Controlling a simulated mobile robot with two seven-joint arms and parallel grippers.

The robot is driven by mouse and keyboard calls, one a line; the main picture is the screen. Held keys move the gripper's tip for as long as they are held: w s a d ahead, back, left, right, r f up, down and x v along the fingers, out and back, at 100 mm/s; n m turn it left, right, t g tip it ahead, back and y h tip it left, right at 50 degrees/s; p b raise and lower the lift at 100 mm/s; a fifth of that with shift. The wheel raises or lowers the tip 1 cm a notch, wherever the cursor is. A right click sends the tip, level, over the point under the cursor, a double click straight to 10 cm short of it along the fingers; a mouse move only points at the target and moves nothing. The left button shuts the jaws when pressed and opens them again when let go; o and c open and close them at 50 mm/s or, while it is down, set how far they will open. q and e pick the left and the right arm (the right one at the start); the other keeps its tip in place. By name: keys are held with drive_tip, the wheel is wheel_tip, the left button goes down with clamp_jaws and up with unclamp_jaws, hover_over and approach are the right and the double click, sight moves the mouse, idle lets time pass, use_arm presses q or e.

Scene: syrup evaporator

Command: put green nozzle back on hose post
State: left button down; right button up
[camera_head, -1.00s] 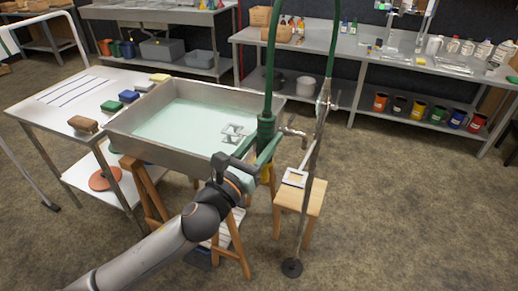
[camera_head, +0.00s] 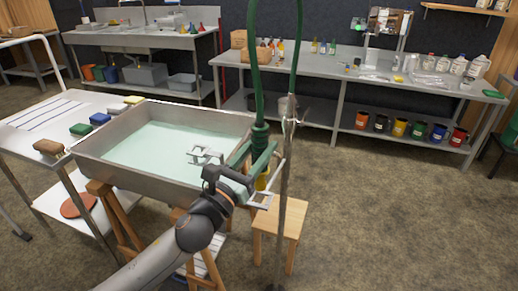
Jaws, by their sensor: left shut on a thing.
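The green nozzle (camera_head: 261,143) hangs at the end of a green hose (camera_head: 252,60), by the right end of the steel pan. My left gripper (camera_head: 241,173) is shut on the nozzle's lower, handle part; the fingers partly hide it. The hose post (camera_head: 284,215) is a thin upright metal pole just right of the nozzle, with a metal fitting (camera_head: 291,118) near its top. In the picture the nozzle is left of the post with a small gap; I cannot tell their difference in depth. My right gripper is out of view.
The steel pan (camera_head: 88,172) of pale liquid is left of my gripper. A wooden stool (camera_head: 290,222) stands behind the post. Long benches (camera_head: 340,77) line the back. Floor at right is clear.

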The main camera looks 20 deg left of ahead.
sight(259, 189)
use_arm(q)
drive_tip(key=shift+f+b, duration=0.4)
drive_tip(key=shift+f, duration=0.4)
drive_tip(key=shift+f+b, duration=0.75)
drive_tip(key=shift+b, duration=0.05)
drive_tip(key=shift+r+p, duration=0.3)
drive_tip(key=shift+p, duration=0.15)
drive_tip(key=shift+f+b, duration=1.8)
drive_tip(key=shift+f, duration=0.65)
idle(1.1)
idle(0.3)
